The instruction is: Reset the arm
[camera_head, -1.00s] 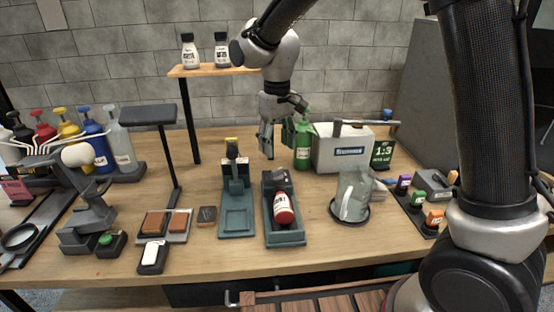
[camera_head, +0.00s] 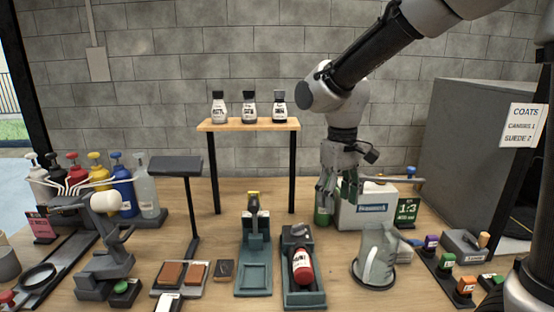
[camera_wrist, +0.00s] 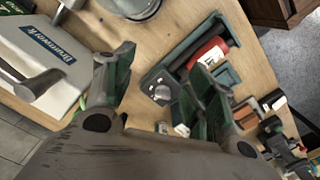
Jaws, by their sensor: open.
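Bare wood shows in the gap. The red bottle (camera_head: 302,266) lies in a teal holder (camera_head: 306,299), and it also shows in the wrist view (camera_wrist: 207,52), beyond the right finger.
Small bottles stand on a raised wooden shelf (camera_head: 247,125) at the back. A clear jug (camera_head: 375,258) stands right of the teal holder. Several pump bottles (camera_head: 122,188) stand at the left. A dark grey panel (camera_head: 468,150) rises at the right.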

